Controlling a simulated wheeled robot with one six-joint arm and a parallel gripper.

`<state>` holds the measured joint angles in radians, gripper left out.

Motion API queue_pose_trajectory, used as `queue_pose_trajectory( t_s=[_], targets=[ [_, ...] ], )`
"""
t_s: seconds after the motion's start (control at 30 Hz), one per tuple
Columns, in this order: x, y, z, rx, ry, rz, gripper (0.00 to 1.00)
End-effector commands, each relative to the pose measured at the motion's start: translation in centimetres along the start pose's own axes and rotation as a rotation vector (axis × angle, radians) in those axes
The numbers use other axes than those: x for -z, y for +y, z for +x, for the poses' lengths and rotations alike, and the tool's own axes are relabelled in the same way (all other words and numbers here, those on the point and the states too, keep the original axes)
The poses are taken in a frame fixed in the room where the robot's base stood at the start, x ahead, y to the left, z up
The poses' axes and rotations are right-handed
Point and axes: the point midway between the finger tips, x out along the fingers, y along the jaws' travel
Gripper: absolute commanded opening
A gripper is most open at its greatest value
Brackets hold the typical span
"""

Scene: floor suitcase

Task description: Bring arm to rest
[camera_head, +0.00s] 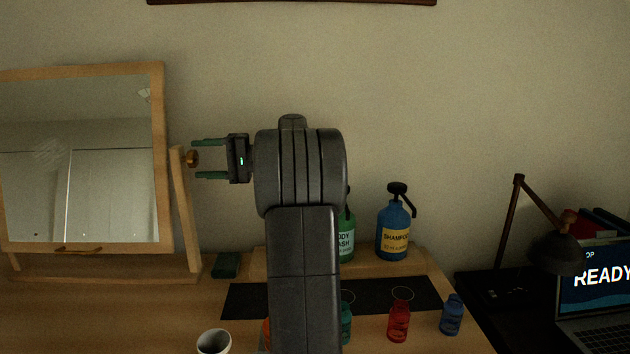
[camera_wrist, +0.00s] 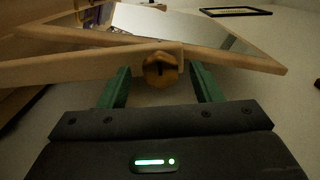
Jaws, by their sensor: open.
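My arm stands upright in the middle of the head view, its upper part bent to the left.
A tilting mirror (camera_head: 160,200) stands left on the wooden table (camera_head: 120,310). A blue shampoo bottle (camera_head: 393,230) and green body wash bottle (camera_head: 346,235) stand on a shelf. Small red (camera_head: 399,322) and blue (camera_head: 451,316) bottles and a white cup (camera_head: 214,342) are in front. A lamp (camera_head: 555,255) and laptop (camera_head: 595,290) are right.

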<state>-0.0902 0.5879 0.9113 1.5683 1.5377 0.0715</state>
Motion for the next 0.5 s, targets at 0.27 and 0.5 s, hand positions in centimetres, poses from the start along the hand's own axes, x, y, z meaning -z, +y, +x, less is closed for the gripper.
queue_pose_trajectory(
  t_s=[0.27,0.5],
  targets=[
    [0.1,0.1,-5.5,0.000,0.004,0.000,0.59],
    [0.1,0.1,-10.3,0.000,0.003,0.000,0.59]
  ],
)
